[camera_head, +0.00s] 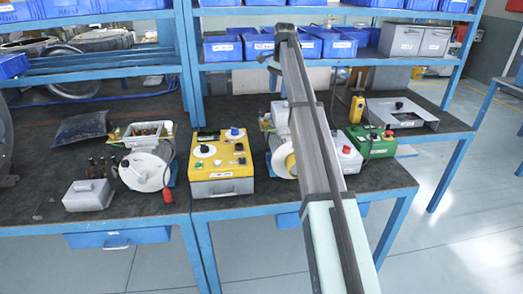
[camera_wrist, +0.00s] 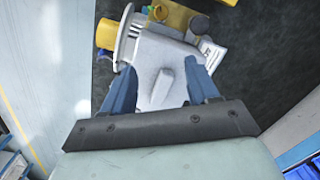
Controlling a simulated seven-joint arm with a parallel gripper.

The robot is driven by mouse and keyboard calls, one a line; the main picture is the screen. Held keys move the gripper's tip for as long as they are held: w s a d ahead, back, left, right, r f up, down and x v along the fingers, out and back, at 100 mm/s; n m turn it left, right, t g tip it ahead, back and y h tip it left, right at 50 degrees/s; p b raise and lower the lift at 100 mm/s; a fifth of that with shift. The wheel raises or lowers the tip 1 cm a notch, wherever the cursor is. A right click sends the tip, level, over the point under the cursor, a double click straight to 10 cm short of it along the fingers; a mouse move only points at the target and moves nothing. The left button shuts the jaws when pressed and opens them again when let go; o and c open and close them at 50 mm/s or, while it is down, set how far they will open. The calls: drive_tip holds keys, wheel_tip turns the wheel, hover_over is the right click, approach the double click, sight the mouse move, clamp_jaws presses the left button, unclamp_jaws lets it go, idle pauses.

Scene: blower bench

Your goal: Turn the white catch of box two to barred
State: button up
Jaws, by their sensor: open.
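In the wrist view a pale white box (camera_wrist: 160,48) lies below my gripper (camera_wrist: 163,76). A raised, elongated white catch (camera_wrist: 164,88) stands on its face between my two blue fingers. The fingers are open, one on each side of the catch, with gaps showing; I cannot tell their height above the box. No marks for the catch's positions are readable. In the head view my arm crosses the bench and hides my gripper. A white box with a red button (camera_head: 346,152) shows partly behind the arm; I cannot tell if it is the same box.
A white disc with a yellow hub (camera_wrist: 126,36) stands close beside the box in the wrist view. In the head view a yellow control box (camera_head: 222,165) is left of my arm and a green box (camera_head: 372,142) right. Shelves with blue bins (camera_head: 222,48) stand behind.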

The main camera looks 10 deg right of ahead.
drive_tip(key=s+a+f+n+g, duration=0.1)
drive_tip(key=s+a+f, duration=0.3)
drive_tip(key=s+f, duration=0.3)
drive_tip(key=s+a+f+n+g, duration=0.1)
drive_tip(key=s+a+f, duration=0.3)
drive_tip(key=s+f, duration=0.3)
wheel_tip(320, 180, down, 4)
drive_tip(key=shift+s+a+y, duration=0.3)
drive_tip(key=shift+a, duration=0.1)
drive_tip(key=shift+s, duration=0.1)
